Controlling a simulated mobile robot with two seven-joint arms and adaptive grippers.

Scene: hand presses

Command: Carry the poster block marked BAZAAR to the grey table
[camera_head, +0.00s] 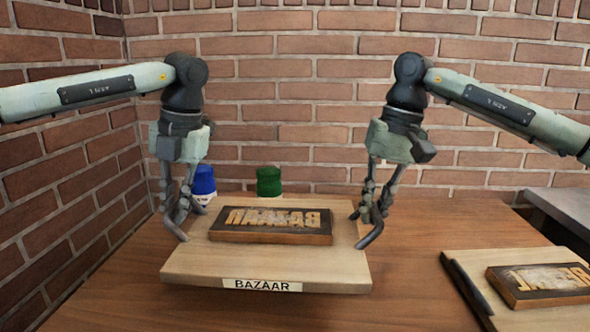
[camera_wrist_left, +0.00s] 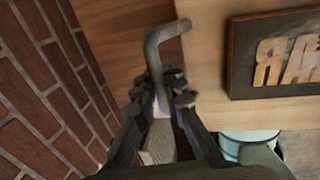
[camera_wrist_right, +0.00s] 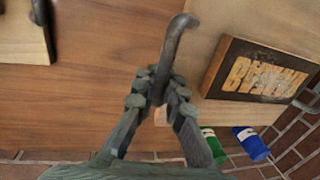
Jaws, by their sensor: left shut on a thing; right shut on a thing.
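The poster block (camera_head: 270,225) is a dark-framed slab with raised, mirrored pale letters. It lies flat on a pale wooden board (camera_head: 200,262) whose front label reads BAZAAR. My left gripper (camera_head: 180,203) is shut on the dark bent handle (camera_wrist_left: 165,32) at the board's left side. My right gripper (camera_head: 372,205) is shut on the matching handle (camera_wrist_right: 177,32) at the right side. The board looks level, with a shadow under its front edge; its height above the brown table is hard to judge. The grey table (camera_head: 568,208) shows only partly at the right edge.
A second board (camera_head: 470,262) with another lettered block (camera_head: 540,286) and a dark handle (camera_head: 466,288) lies at the right. Blue (camera_head: 204,181) and green (camera_head: 269,181) capped containers stand behind the held board. Brick walls close the back and left. Brown wood between the boards is clear.

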